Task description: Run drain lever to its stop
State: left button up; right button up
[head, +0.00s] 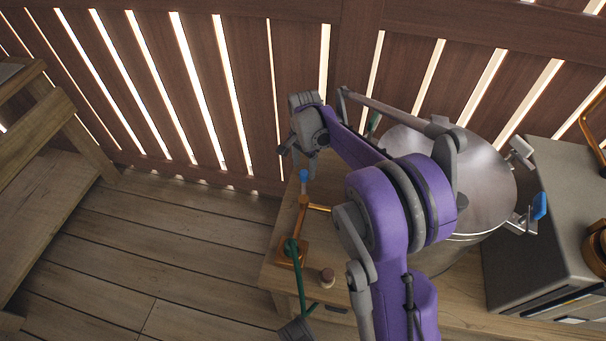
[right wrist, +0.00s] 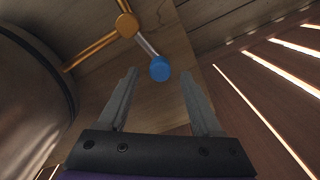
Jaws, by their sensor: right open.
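The drain lever is a short metal arm with a blue knob (right wrist: 160,68) on a brass valve (right wrist: 127,25). In the head view the blue knob (head: 304,175) shows just above the valve (head: 303,200), near the wooden stand's left edge. My right gripper (right wrist: 158,73) is open, with one finger on each side of the knob in the right wrist view. The knob lies at or just past the fingertips, and I see no clear contact. In the head view the right gripper (head: 297,158) hangs above the knob, partly hidden by its own wrist. My left gripper is not identifiable.
A brass pipe (right wrist: 92,48) runs from the valve to a steel vessel (head: 480,185), partly hidden by my right arm. A small round peg (head: 327,276) stands nearby. A slatted wall (head: 200,90) closes off the back.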

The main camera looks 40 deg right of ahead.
aim_at(304, 172)
jog(key=shift+f+b, duration=0.3)
jog(key=shift+f, duration=1.4)
grip_shut()
